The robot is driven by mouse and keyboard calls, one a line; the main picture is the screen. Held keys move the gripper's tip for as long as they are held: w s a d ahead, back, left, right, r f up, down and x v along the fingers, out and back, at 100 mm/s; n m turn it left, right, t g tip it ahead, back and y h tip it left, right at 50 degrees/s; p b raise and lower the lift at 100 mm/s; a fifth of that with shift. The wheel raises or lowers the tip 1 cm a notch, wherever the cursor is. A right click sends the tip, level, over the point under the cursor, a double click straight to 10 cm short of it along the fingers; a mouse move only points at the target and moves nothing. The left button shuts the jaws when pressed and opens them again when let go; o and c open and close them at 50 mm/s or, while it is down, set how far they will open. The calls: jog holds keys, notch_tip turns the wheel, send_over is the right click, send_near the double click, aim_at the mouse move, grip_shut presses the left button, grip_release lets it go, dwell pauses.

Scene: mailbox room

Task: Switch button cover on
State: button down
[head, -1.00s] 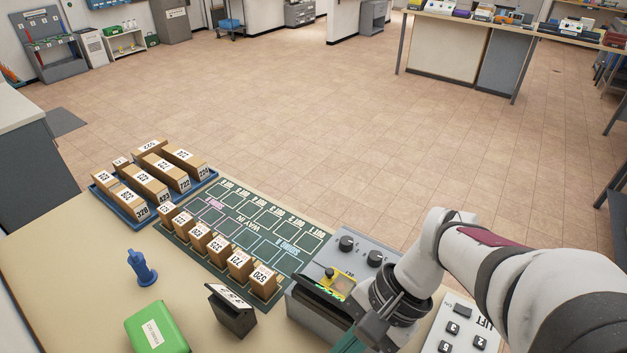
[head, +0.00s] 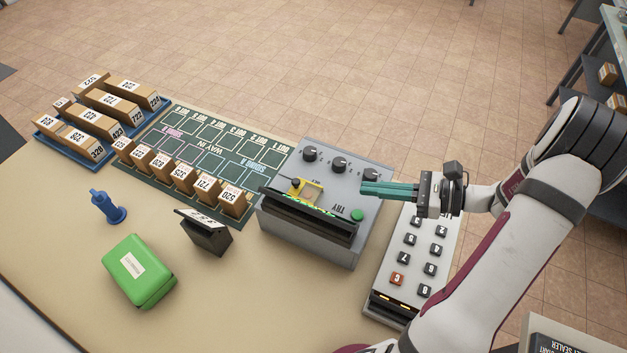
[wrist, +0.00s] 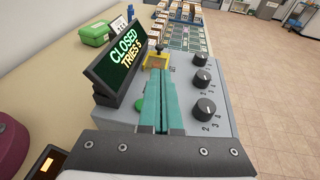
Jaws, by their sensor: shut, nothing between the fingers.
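A grey control box (head: 335,262) stands on the table with dark knobs on top, a raised display and a green button (head: 357,215) beside the word TRY. A small yellow-framed piece (head: 313,190) with a dark knob sits on the box top behind the display. I cannot tell whether this is the button cover, or whether it is up or down. In the wrist view the yellow piece (wrist: 156,60) lies beyond my fingertips. My gripper (head: 363,188) is shut and empty, over the box's right side. Its teal fingers point left towards the yellow piece, apart from it.
The display (wrist: 124,52) reads CLOSED, TRIES 5. A keypad (head: 421,245) stands right of the box. A small dark sign (head: 207,235), a green case (head: 138,272) and a blue stamp (head: 106,207) stand to the left. Numbered boxes stand around a green mat (head: 195,150).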

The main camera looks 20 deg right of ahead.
send_near(291, 186)
jog(key=a, duration=0.1)
jog(key=w+a+r, duration=0.1)
jog(key=a, duration=0.1)
jog(key=shift+w+a+r, duration=0.35)
jog(key=shift+a+r, duration=0.05)
jog(key=shift+w+a, duration=1.95)
jog(key=shift+w, duration=0.05)
jog(key=shift+d, duration=0.1)
jog(key=v, duration=1.4)
jog(key=shift+s+d, duration=0.1)
jog(key=shift+s, duration=0.1)
